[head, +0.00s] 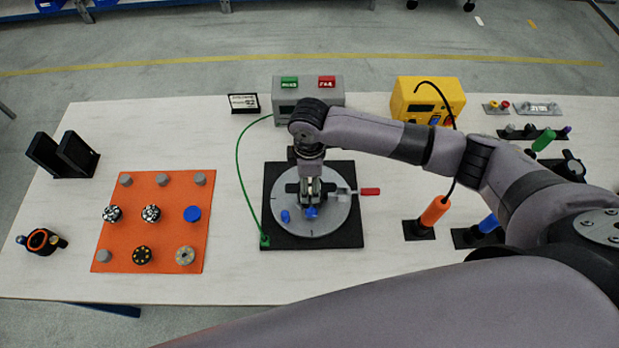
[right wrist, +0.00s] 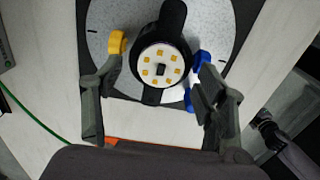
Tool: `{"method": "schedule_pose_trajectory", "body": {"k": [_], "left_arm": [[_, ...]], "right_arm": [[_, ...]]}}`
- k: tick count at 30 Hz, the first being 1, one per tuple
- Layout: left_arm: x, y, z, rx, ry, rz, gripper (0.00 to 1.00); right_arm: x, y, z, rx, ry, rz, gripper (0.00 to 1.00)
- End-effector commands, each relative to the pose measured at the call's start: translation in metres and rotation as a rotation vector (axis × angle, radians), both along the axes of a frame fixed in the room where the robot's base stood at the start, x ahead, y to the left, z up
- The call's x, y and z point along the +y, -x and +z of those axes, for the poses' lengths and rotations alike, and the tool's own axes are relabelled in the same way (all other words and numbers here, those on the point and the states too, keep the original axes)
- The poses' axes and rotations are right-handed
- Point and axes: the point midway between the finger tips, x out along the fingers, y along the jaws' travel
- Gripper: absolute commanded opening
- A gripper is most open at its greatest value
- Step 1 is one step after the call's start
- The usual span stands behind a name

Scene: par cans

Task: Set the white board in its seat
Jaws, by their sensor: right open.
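A round white board (right wrist: 160,66) with several yellow squares and a dark centre shows in the right wrist view. It lies over a round black holder (right wrist: 172,18) on the grey turntable disc (right wrist: 103,28); I cannot tell whether it is fully down in the holder. My right gripper (right wrist: 160,72) is open, one finger on each side of the board, with gaps visible. In the head view my right gripper (head: 311,194) points down over the grey disc (head: 335,217) and hides the board. My left gripper is out of view.
An orange mat (head: 165,235) with several round pieces and grey posts lies to the left. Blue parts (head: 285,216) and a red-handled lever (head: 369,191) sit around the disc. A grey box (head: 308,92) and a yellow box (head: 428,98) stand behind. A green cable (head: 238,160) runs nearby.

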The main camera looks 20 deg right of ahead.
Motion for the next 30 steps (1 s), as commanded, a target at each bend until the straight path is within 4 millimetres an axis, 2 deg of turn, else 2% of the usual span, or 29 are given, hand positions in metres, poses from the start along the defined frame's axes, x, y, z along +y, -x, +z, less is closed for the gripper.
{"method": "schedule_pose_trajectory", "body": {"k": [9,13,17,24,30], "left_arm": [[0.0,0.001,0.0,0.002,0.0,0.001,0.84],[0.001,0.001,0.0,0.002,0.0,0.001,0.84],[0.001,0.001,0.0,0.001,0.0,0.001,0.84],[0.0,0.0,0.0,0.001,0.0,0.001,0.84],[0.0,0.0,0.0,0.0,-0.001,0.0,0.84]], "right_arm": [[0.0,0.0,0.001,0.0,0.0,0.0,0.7],[0.0,-0.001,0.01,-0.002,-0.001,0.0,0.7],[0.0,-0.001,0.032,-0.004,-0.002,0.001,0.7],[0.0,-0.001,0.084,-0.005,-0.002,0.001,0.7],[0.0,-0.001,0.112,-0.002,0.0,0.0,0.7]]}}
